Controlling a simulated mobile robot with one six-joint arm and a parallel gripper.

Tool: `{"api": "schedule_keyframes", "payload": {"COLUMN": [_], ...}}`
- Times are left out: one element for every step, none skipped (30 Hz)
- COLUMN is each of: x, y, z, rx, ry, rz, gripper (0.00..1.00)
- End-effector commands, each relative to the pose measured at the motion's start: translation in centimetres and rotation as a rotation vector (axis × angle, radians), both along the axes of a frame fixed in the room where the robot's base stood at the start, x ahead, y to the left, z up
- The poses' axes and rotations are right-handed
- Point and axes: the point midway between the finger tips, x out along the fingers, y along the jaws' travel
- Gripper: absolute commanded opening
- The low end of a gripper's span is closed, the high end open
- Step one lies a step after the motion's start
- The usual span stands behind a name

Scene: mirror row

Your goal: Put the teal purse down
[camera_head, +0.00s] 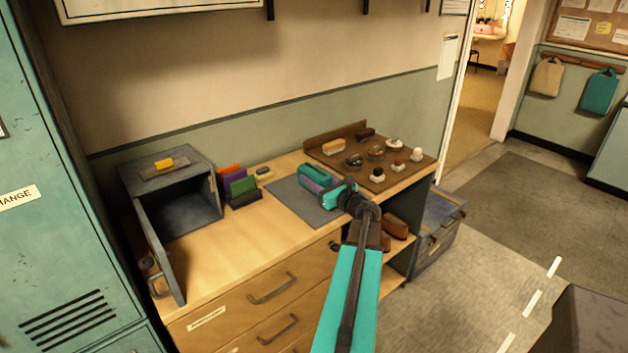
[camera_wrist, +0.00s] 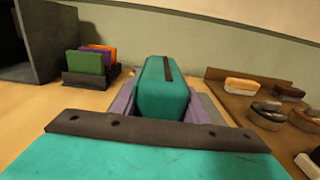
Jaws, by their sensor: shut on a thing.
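The teal purse (camera_head: 315,174) is a small rounded block with a dark strip along its top, seen close up in the wrist view (camera_wrist: 163,88). My gripper (camera_head: 318,184) is shut on it, with purple-grey finger pads (camera_wrist: 123,102) on both sides of the purse. The purse is over the dark grey mat (camera_head: 290,200) on the wooden counter. I cannot tell whether its underside touches the mat, since my gripper hides it.
An open grey metal box (camera_head: 185,205) stands at the left. Beside it, a dark rack (camera_head: 245,199) holds orange, purple and green items. A brown tray (camera_head: 405,176) with brushes and small pots lies to the right. The counter's front left is clear.

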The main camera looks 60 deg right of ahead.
Motion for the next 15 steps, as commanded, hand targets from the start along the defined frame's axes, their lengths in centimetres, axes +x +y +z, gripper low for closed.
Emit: {"api": "schedule_keyframes", "payload": {"x": [0.4,0.5,0.7,0.8,1.0,1.2,1.3,1.4,1.6,1.7,1.8,1.9,1.9,1.9,2.0], "y": [-0.7,-1.0,-1.3,-1.6,-1.9,-2.2,-2.5,-2.7,-3.0,-3.1,-3.3,-3.4,-3.5,-3.6,-3.6], "z": [0.1,0.1,0.0,0.0,0.0,-0.1,-0.1,-0.1,-0.1,-0.2,-0.2,-0.2,-0.3,-0.3,-0.3], "rx": [0.000,0.000,0.000,0.000,-0.001,-0.001,-0.001,-0.001,-0.001,-0.001,-0.001,-0.001,-0.001,-0.001,-0.001], "ry": [-0.001,-0.001,-0.001,-0.001,-0.001,0.000,0.000,0.000,0.000,0.000,0.000,0.000,0.000,0.000,0.000], "rz": [0.000,0.001,0.001,0.001,0.001,0.001,0.001,0.001,0.001,0.001,0.001,0.001,0.001,0.001,0.001], "gripper": [0.14,0.14,0.14,0.14,0.14,0.14,0.14,0.14,0.14,0.14,0.14,0.14,0.14,0.14,0.14]}}
